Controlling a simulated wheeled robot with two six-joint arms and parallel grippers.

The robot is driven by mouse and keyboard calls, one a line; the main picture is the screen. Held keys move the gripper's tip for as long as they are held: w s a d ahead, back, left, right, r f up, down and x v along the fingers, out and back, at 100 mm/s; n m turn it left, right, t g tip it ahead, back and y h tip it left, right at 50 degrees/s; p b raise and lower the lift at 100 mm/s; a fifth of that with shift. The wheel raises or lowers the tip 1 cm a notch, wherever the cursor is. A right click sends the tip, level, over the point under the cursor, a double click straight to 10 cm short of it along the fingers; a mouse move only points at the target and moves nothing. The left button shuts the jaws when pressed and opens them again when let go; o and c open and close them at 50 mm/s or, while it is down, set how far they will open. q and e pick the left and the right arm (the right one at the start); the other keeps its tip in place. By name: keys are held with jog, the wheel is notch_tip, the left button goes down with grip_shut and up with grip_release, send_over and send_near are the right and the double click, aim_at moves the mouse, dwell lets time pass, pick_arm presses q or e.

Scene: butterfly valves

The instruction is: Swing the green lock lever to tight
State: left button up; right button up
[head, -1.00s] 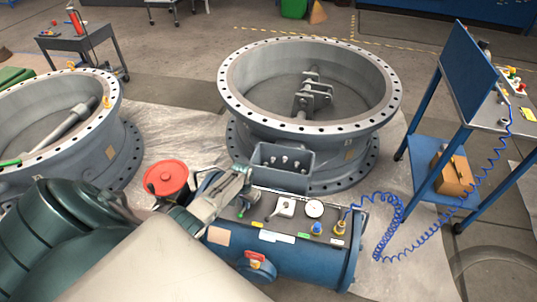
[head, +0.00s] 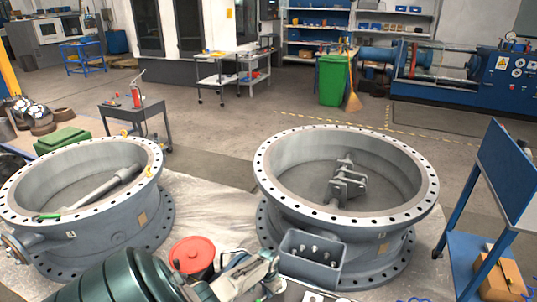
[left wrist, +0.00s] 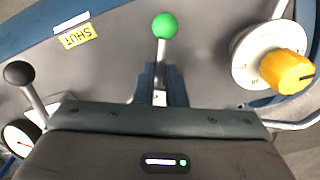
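The green lock lever (left wrist: 165,26) shows in the left wrist view as a green ball on a short metal stem, standing at the top middle over the grey panel. My left gripper (left wrist: 160,78) is right below the ball, its two dark fingers close together on either side of the stem. It looks shut on the stem, though the contact itself is partly hidden by the gripper body. A yellow label reading SHUT (left wrist: 78,36) lies left of the lever. In the head view my left gripper (head: 268,275) is at the bottom edge. My right gripper is out of view.
A black-knobbed lever (left wrist: 19,73) and gauge (left wrist: 21,138) are left of the gripper; a yellow knob (left wrist: 286,71) is right.

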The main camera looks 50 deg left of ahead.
pick_arm(q)
jog(key=o, duration=0.4)
jog(key=shift+a, duration=0.25)
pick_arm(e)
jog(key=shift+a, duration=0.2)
pick_arm(q)
jog(key=shift+d+r, duration=0.1)
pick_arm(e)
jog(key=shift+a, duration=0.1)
pick_arm(q)
notch_tip(320, 180, up, 11)
jog(key=shift+f, duration=0.2)
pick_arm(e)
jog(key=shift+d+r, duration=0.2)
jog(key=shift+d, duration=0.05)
pick_arm(q)
jog(key=shift+s, duration=0.1)
